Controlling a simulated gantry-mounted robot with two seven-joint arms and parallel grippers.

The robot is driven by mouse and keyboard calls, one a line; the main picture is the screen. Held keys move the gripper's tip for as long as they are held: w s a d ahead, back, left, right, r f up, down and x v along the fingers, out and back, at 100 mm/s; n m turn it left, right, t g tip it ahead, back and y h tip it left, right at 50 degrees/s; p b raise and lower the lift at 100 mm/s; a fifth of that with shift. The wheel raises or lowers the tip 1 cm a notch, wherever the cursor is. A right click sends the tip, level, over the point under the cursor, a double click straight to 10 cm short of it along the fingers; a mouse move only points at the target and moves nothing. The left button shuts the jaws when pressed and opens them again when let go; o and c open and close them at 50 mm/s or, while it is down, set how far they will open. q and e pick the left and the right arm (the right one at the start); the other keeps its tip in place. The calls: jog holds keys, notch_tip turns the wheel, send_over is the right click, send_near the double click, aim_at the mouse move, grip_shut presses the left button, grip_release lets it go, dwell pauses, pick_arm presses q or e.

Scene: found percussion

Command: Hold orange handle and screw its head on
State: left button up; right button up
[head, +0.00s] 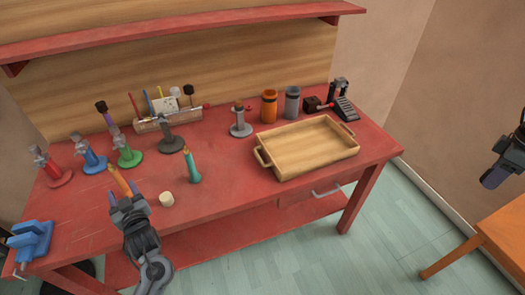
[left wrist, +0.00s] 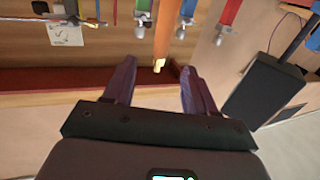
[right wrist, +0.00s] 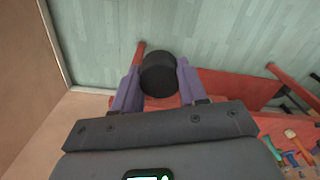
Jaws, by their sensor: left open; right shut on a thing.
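The orange handle (head: 120,181) is at the left part of the red bench, in front of the clamp stands. My left gripper (head: 127,194) is open around its near end. In the left wrist view the handle (left wrist: 169,35) has a brass-coloured tip that lies between my spread purple fingertips; its far end is cut off. My right gripper (head: 492,177) is far to the right, away from the bench. In the right wrist view it is shut on a black cylindrical head (right wrist: 158,75). The head and the handle are far apart.
Red (head: 51,170), blue (head: 89,157) and green (head: 125,150) clamp stands are behind the left gripper. A teal handle (head: 192,165) and a cream head (head: 166,199) are to its right. A blue vise (head: 31,241) is at left. A wooden tray (head: 308,166) fills the right side.

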aim_at(116, 177)
pick_arm(q)
jog(key=shift+b+x, duration=0.85)
jog(key=shift+x, duration=2.55)
pick_arm(e)
jog(key=shift+f, duration=0.85)
pick_arm(q)
jog(key=shift+f, duration=0.1)
jog(key=b+x, duration=0.1)
jog(key=x, duration=0.3)
jog(key=shift+w+a+f+b, duration=0.2)
jog(key=shift+a+f+b, duration=0.05)
jog(key=shift+b, duration=0.1)
jog(key=shift+w+a, duration=0.2)
jog(key=shift+w, duration=0.1)
pick_arm(e)
jog(key=shift+f, duration=0.9)
pick_arm(q)
grip_shut()
